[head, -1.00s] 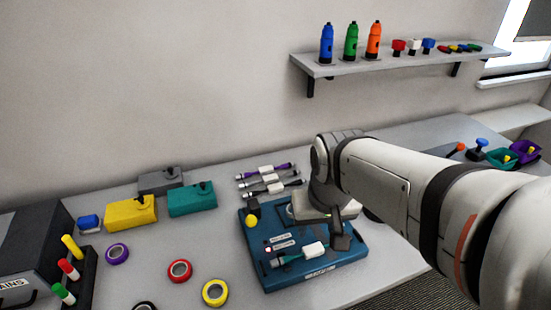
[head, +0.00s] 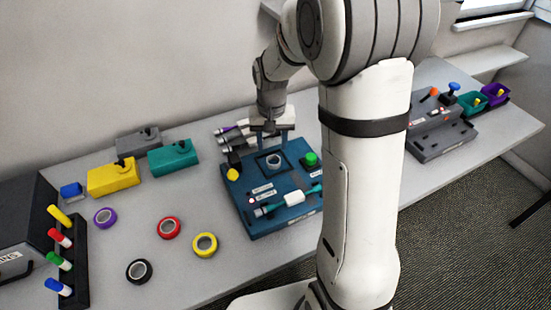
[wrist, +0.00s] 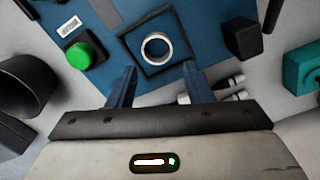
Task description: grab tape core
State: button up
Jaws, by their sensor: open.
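The tape core, a pale grey-white ring (head: 267,161), lies flat inside a dark-edged square recess on the blue board (head: 238,199). It also shows in the wrist view as a ring (wrist: 144,48), fully visible and empty in the middle. My gripper (head: 271,132) points down over the back part of the board, just behind the recess. In the wrist view my gripper (wrist: 160,66) is open and empty, its two fingers wide apart on either side of the ring's line. The ring is beyond the fingertips, not between them.
A green button (head: 311,159) and a yellow-topped knob (head: 233,174) stand on the board beside the recess. A teal-ended cable (head: 290,202) lies at its front. Several cables (head: 233,135) lie behind. Coloured tape rolls, such as the red one (head: 169,228), lie left. My arm hides the board's right side.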

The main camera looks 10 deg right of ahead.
aim_at(274, 164)
notch_tip(274, 164, down, 6)
jog(key=shift+s+d+r+p, duration=0.15)
jog(key=shift+p, duration=0.25)
jog(key=c, duration=0.7)
